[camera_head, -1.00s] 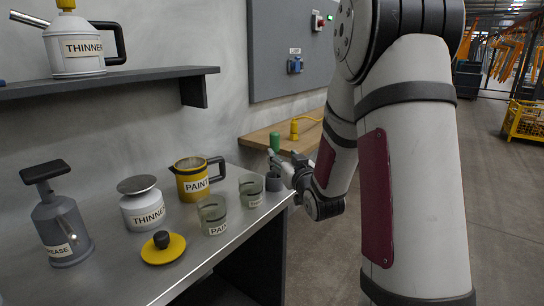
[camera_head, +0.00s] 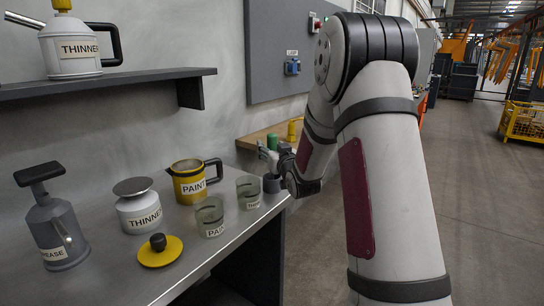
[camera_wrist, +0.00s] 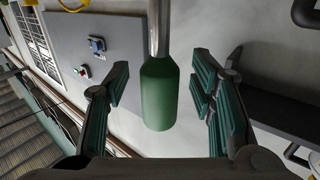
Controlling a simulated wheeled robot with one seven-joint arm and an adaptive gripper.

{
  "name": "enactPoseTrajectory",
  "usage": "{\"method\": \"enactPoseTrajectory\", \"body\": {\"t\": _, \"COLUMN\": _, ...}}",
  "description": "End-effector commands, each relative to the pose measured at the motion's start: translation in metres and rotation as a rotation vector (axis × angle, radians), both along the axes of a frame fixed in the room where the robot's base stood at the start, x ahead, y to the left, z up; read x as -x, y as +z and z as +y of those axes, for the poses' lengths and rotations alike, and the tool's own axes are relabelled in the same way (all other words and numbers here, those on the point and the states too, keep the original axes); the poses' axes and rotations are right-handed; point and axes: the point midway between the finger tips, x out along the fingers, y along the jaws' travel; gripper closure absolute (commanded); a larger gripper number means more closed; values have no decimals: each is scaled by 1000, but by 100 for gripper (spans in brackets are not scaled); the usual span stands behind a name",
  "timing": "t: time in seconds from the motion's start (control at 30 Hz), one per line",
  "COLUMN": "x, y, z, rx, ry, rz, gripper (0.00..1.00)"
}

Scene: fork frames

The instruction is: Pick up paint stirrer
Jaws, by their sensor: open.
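The paint stirrer seems to be the tool with a green handle (camera_wrist: 158,95) and a grey metal shaft (camera_wrist: 159,28) in the wrist view. Its green handle (camera_head: 272,142) also shows in the head view, just above my gripper. My gripper (camera_wrist: 160,88) is open, with one finger on each side of the handle and visible gaps on both sides. In the head view my gripper (camera_head: 268,158) is small, at the bench's far right corner. The shaft's lower end is hidden there, so I cannot tell what holds the tool.
A dark grey cup (camera_head: 271,184) stands below my gripper. Glass cups (camera_head: 209,217), a yellow paint pot (camera_head: 188,181), a thinner can (camera_head: 138,209), a yellow lid (camera_head: 160,251) and a grease can (camera_head: 58,235) stand on the metal bench (camera_head: 115,285). A shelf (camera_head: 110,84) overhangs the back.

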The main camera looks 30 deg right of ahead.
Motion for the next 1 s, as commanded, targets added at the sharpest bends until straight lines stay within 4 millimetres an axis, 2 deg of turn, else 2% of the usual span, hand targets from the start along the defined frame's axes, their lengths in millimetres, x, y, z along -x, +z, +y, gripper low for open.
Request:
{"method": "enactPoseTrajectory", "body": {"t": 0.03, "x": 0, "y": 0, "z": 0, "rx": 0, "ry": 0, "rz": 0, "gripper": 50}}
{"method": "enactPoseTrajectory", "body": {"t": 0.2, "x": 0, "y": 0, "z": 0, "rx": 0, "ry": 0, "rz": 0, "gripper": 88}}
{"method": "enactPoseTrajectory", "body": {"t": 0.27, "x": 0, "y": 0, "z": 0, "rx": 0, "ry": 0, "rz": 0, "gripper": 100}}
{"method": "enactPoseTrajectory", "body": {"t": 0.53, "x": 0, "y": 1, "z": 0, "rx": 0, "ry": 0, "rz": -1, "gripper": 100}}
{"method": "enactPoseTrajectory", "body": {"t": 0.67, "x": 0, "y": 10, "z": 0, "rx": 2, "ry": 0, "rz": -2, "gripper": 100}}
{"method": "enactPoseTrajectory", "body": {"t": 1.0, "x": 1, "y": 73, "z": 0, "rx": 2, "ry": 0, "rz": -5, "gripper": 100}}
